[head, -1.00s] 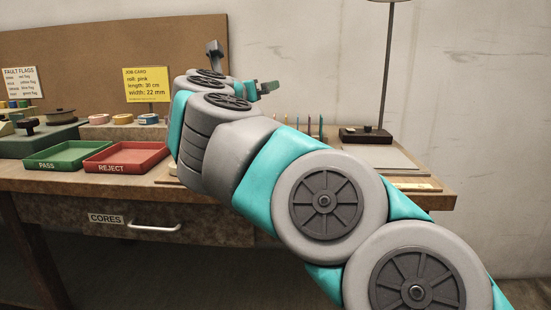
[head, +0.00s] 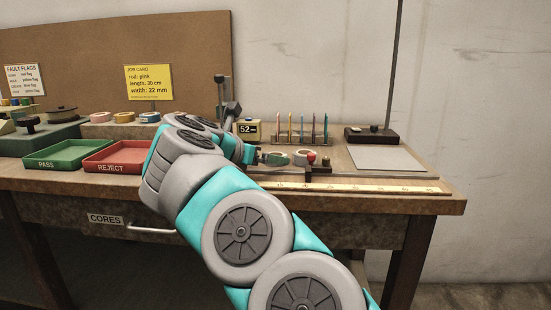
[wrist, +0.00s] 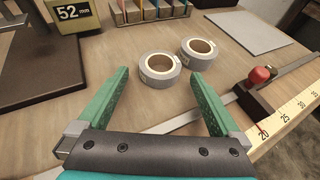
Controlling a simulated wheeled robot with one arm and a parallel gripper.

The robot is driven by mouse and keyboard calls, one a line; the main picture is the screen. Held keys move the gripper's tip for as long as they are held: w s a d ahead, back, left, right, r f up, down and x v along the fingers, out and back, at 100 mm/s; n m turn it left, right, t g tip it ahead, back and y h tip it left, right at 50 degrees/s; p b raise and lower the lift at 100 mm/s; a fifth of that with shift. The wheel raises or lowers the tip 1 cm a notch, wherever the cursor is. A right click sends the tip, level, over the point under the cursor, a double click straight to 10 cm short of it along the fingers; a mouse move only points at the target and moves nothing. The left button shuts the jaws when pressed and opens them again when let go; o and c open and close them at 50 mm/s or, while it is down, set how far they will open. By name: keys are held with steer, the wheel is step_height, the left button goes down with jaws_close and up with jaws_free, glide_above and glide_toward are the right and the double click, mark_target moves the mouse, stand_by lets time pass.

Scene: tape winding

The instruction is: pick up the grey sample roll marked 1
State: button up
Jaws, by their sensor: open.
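Two grey rolls with cream cores lie flat on the bench in the wrist view: a nearer left one (wrist: 159,69) and a farther right one (wrist: 198,54). I cannot read a number on either, so I cannot tell which is marked 1. My gripper (wrist: 158,76) is open and empty; its green fingers point at the nearer roll, which sits just beyond and between the tips. In the head view my gripper (head: 273,158) is low over the bench, left of the rolls (head: 301,156), which are small and hard to separate.
A ruler strip (wrist: 284,117) with a red-knobbed slider (wrist: 259,77) lies right of the rolls. A display reading 52 mm (wrist: 73,13) and a rack of coloured strips (head: 303,137) stand behind. The red REJECT tray (head: 114,157) is at left. A grey plate (head: 387,159) lies at right.

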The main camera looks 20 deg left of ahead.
steer(key=x, duration=0.2)
steer(key=shift+w+f, duration=0.1)
steer(key=shift+w, duration=0.2)
steer(key=c, duration=1.3)
steer(key=shift+o, duration=0.2)
